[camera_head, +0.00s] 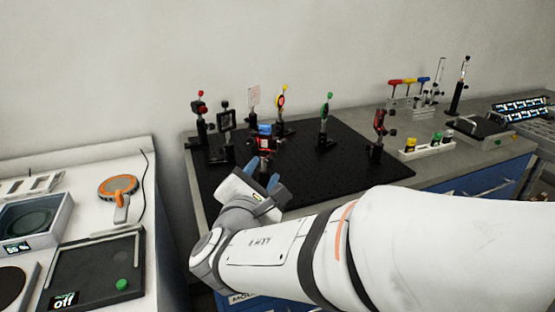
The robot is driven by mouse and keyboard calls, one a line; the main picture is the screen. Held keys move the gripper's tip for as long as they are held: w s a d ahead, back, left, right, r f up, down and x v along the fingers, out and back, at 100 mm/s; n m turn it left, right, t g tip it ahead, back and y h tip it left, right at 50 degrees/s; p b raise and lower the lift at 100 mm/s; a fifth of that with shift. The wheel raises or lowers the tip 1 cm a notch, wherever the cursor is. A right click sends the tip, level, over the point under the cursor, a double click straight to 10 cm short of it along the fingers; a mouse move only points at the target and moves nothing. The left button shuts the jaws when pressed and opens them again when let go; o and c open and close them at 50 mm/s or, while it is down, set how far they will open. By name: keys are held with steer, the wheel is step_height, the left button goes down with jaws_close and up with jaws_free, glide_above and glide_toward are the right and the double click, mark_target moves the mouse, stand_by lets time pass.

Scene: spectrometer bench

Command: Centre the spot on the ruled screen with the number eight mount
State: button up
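A small pale upright card (253,95) at the back left of the black optical board looks like the ruled screen. Its rulings and any spot on it are too small to make out. Several post mounts stand on the board; I cannot read a number eight on any of them. My gripper (266,186), with blue fingers, is low over the board's front left part. It is just in front of a red and blue mount (265,144), apparently apart from it. I cannot tell how far the fingers are parted.
The black board (340,172) holds a dark square-framed mount (227,120), a red-topped mount (199,107), a yellow-and-red mount (281,101), a green-topped mount (325,110) and a red mount (379,122). A vial rack (428,151) stands right. The board's front right is clear.

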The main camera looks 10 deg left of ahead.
mark_target(269, 161)
steer(key=shift+w+d, duration=0.1)
steer(key=shift+w, duration=2.2)
steer(key=shift+c, duration=0.2)
jaws_close()
